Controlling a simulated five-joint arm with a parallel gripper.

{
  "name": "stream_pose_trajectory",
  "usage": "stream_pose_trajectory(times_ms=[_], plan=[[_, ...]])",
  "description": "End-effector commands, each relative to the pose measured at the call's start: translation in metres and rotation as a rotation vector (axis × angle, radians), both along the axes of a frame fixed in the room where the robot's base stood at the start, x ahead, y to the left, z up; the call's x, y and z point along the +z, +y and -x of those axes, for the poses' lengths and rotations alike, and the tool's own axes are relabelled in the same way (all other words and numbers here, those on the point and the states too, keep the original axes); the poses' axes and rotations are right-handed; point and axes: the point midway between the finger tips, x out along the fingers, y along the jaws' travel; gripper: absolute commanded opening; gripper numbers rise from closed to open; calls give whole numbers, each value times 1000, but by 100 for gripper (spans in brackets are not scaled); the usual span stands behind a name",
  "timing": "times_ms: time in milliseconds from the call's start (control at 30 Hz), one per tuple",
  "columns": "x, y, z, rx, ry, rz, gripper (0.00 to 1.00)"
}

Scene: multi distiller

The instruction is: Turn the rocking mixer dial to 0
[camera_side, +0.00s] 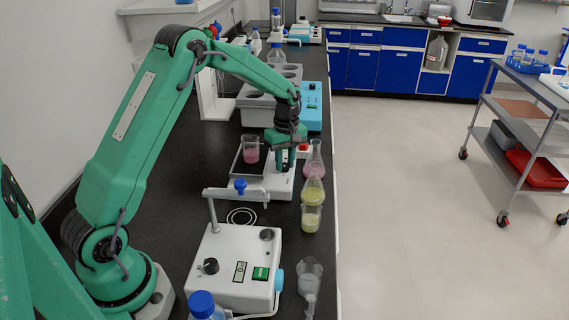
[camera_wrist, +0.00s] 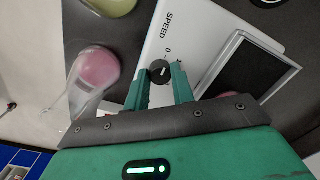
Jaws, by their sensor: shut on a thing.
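The rocking mixer is a white device (camera_side: 279,188) with a dark tray, below my gripper in the side view. Its white panel also shows in the wrist view (camera_wrist: 202,40), with "SPEED" and a "0" printed near the dial. The small black dial (camera_wrist: 160,73) has a light pointer line; its exact setting is too small to read surely. My gripper (camera_wrist: 160,82) is shut on the dial, one green finger on each side. In the side view my gripper (camera_side: 286,158) points down at the mixer and hides the dial.
A beaker of pink liquid (camera_side: 251,150) stands on the tray (camera_side: 243,170). A pink flask (camera_side: 315,162), a yellow flask (camera_side: 313,190) and a yellow beaker (camera_side: 311,218) stand close to the right, by the bench edge. A white stirrer (camera_side: 235,262) stands in front.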

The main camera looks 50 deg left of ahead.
Motion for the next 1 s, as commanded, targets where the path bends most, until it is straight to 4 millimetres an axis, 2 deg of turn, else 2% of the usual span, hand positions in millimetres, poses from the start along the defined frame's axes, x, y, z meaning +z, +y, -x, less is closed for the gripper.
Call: stream_pose_trajectory(times_ms=[233,267,367,767,1000], plan=[[-1,-2,-1,-3,0,0,2],[-1,-2,-1,-3,-1,0,28],[-1,-1,-1,-3,-1,0,46],[3,0,-1,-1,-2,-1,46],[24,0,-2,-1,-3,0,46]])
